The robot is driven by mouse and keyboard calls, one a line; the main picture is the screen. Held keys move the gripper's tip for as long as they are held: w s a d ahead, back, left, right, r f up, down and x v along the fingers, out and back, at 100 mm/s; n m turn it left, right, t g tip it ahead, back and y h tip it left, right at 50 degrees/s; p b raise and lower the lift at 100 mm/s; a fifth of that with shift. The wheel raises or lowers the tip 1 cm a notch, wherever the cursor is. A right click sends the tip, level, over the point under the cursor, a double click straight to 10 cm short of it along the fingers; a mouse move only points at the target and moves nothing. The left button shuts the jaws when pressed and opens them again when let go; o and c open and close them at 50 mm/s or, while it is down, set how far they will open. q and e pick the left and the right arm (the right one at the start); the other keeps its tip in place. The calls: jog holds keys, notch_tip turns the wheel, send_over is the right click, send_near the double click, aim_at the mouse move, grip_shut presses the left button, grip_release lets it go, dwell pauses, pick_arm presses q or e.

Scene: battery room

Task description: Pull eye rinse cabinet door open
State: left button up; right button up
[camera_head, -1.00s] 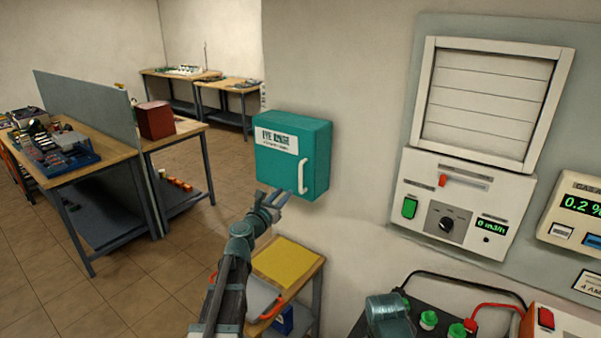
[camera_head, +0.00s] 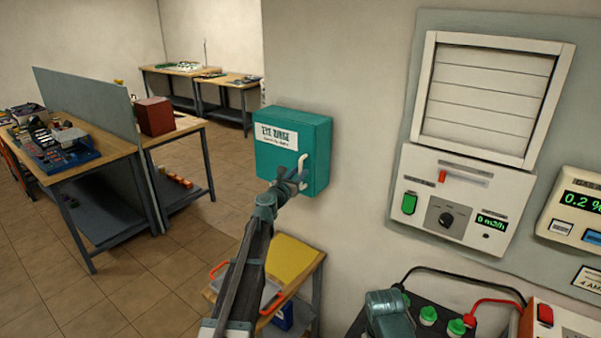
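The teal eye rinse cabinet (camera_head: 278,145) hangs on the wall in the middle of the head view, its door closed. A white vertical handle (camera_head: 303,163) is on the right part of its front. My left gripper (camera_head: 297,175) is in front of the lower part of the handle, and its fingers overlap the handle in the picture. I cannot tell whether the fingers are open or shut on the handle. A teal piece of my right arm (camera_head: 387,312) shows at the bottom; its gripper cannot be made out.
A small wooden table (camera_head: 310,262) with a yellow item (camera_head: 290,258) and a tray stands below the cabinet. A control panel (camera_head: 455,205) is on the wall at right, above a black battery (camera_head: 430,335) with green caps and cables. Workbenches stand at left.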

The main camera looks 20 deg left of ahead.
pick_arm(q)
jog(key=shift+w+d, duration=0.1)
jog(key=shift+w, duration=0.7)
jog(key=shift+c, duration=0.2)
grip_shut()
dwell(0.7)
